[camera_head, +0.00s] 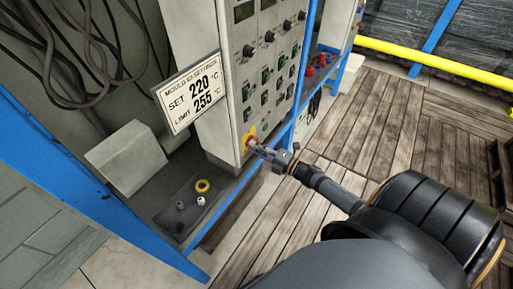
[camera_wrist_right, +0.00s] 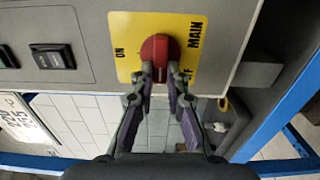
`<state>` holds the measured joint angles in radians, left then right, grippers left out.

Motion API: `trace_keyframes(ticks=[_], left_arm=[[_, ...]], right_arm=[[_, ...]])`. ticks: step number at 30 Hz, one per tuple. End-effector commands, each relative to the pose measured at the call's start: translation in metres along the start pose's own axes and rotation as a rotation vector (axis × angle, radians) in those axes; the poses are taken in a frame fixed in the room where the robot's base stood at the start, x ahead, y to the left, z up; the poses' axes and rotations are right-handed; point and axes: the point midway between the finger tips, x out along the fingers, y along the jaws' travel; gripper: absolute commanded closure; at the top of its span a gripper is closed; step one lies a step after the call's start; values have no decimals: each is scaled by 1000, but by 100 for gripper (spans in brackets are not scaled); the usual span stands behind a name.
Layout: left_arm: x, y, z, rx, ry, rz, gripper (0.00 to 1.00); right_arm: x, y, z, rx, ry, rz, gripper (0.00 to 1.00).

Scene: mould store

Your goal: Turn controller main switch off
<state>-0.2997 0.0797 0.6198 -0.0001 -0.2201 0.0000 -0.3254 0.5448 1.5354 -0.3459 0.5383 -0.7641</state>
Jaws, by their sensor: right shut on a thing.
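The main switch is a red knob (camera_wrist_right: 157,50) on a yellow plate (camera_wrist_right: 130,28) low on the grey controller panel. In the right wrist view the plate reads ON at left, MAIN at right and OFF, partly hidden, at lower right. In the head view the red knob (camera_head: 253,142) shows small at the panel's bottom corner. My right gripper (camera_wrist_right: 160,80) is shut on the knob, with a fingertip on each side of it. It also shows in the head view (camera_head: 261,149), reaching in from the lower right. My left gripper is not in view.
The controller cabinet (camera_head: 225,85) carries several dark knobs and switches. A sign (camera_head: 190,92) reads SET 220, LIMIT 255. Blue frame posts (camera_head: 296,95) stand close to my gripper. Wooden floor (camera_head: 375,120) is open at right.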

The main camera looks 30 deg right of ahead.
Motion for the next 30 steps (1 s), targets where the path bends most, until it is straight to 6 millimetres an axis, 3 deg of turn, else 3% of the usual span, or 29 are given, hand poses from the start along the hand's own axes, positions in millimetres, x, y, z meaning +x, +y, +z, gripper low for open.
trace_keyframes(ticks=[2, 3, 8, 19, 30], left_arm=[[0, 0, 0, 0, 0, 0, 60], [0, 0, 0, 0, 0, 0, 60], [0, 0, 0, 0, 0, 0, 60], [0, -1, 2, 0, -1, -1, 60], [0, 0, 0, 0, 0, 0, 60]], right_arm=[[-1, -2, 0, -2, -1, -5, 100], [-1, -2, 0, -2, -1, -5, 83], [-1, -2, 0, -1, -1, -3, 63], [-8, -1, 0, 0, 1, -4, 63], [-92, -3, -1, 0, 4, -10, 63]])
